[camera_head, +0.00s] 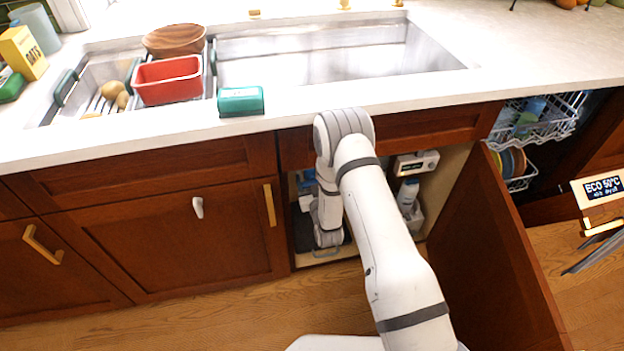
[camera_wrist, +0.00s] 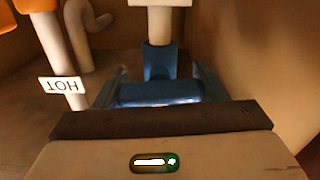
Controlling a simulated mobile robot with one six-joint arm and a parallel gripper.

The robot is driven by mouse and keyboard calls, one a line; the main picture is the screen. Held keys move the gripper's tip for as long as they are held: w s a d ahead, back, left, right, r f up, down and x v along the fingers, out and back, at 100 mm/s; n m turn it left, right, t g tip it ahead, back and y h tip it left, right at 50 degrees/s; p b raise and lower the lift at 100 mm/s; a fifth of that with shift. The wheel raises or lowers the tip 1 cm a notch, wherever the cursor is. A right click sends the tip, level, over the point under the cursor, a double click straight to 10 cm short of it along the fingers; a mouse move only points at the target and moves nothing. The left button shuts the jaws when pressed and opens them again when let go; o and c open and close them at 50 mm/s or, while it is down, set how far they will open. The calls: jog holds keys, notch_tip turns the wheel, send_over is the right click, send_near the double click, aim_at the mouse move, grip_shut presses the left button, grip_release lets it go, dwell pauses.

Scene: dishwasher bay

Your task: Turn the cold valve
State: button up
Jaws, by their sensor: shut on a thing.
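The blue cold valve handle (camera_wrist: 160,93) sits in the middle of the wrist view, on a pale vertical pipe (camera_wrist: 160,24) with a blue collar. My gripper (camera_wrist: 162,88) is shut on this handle, with a finger at each side of it. The pale tag at the top of that pipe is cut off by the frame. A second pale pipe at the left carries a tag reading HOT (camera_wrist: 62,86), seen upside down. In the head view my arm reaches into the open cabinet under the sink, and the valve and gripper are hidden there.
The open cabinet door (camera_head: 485,250) stands to the right of my arm. A white bottle (camera_head: 407,194) is inside the cabinet. A dishwasher rack (camera_head: 540,128) is farther right. In the wrist view a cabinet wall (camera_wrist: 268,70) is close on the right, and a curved pipe (camera_wrist: 82,28) is at upper left.

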jog(key=shift+f+b, duration=0.15)
jog(key=shift+b, duration=0.25)
jog(key=shift+m+b, duration=0.3)
jog(key=shift+m, duration=0.3)
jog(key=shift+c, duration=0.2)
jog(key=o, duration=1)
jog(key=v, duration=0.8)
jog(key=shift+p, duration=0.4)
